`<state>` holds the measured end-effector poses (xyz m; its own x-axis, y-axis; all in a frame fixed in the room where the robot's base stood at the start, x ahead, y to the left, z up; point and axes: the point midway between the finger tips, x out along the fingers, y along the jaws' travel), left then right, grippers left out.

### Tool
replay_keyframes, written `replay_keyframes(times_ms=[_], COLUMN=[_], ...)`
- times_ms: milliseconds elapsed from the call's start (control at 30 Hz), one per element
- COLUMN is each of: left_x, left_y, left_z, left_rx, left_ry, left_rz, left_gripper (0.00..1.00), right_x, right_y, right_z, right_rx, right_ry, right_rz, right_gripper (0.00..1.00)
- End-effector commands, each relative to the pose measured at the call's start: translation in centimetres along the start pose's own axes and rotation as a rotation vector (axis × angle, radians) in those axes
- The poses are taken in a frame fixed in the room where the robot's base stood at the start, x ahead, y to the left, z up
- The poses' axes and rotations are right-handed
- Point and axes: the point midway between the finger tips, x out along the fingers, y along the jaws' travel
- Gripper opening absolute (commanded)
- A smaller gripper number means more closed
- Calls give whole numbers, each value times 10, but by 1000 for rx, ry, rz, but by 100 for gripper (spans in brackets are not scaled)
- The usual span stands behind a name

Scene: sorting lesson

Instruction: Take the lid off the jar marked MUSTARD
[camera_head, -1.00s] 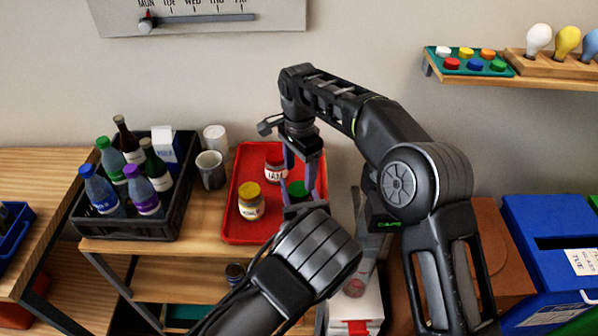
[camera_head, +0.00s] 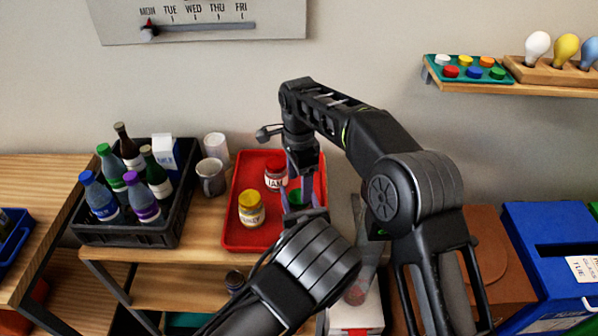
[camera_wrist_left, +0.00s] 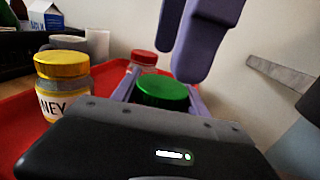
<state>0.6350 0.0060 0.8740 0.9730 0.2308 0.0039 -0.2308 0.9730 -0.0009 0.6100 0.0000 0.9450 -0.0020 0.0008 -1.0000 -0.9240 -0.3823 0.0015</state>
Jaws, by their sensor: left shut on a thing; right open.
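A jar with a green lid (camera_head: 297,196) stands at the right part of the red tray (camera_head: 240,244); its label is hidden. In the left wrist view its green lid (camera_wrist_left: 163,92) sits on top, between my left fingers. My left gripper (camera_head: 303,214) is shut on this jar, low on its body. My right gripper (camera_head: 300,190) is open and points down from above; its purple fingers (camera_wrist_left: 200,40) are over the lid in the left wrist view. Whether they touch the lid I cannot tell. No MUSTARD label is readable.
A yellow-lidded jar (camera_head: 251,210), its label ending in NEY, and a red-lidded JAM jar (camera_head: 275,175) stand close by on the tray. A blue bin (camera_head: 545,225) stands at right.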

Motion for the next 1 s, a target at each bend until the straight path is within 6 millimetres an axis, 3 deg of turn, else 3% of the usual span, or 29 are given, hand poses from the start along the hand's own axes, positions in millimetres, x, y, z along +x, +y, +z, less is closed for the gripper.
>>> replay_keyframes(times_ms=[33,233,600,1000], left_x=[-2,-2,-2,-2], left_y=[1,1,1,1], left_z=[-8,-8,-8,-8], left_rx=[5,5,5,5], left_ry=[17,17,17,17], left_rz=[-1,-1,-1,-1], left_gripper=[0,0,0,0], right_x=[10,34,40,40], right_y=[1,0,0,0], right_z=[0,0,0,0], right_rx=[0,0,0,0], right_ry=[0,0,0,0], right_rz=[2,1,-1,0], right_gripper=[69,69,69,37])
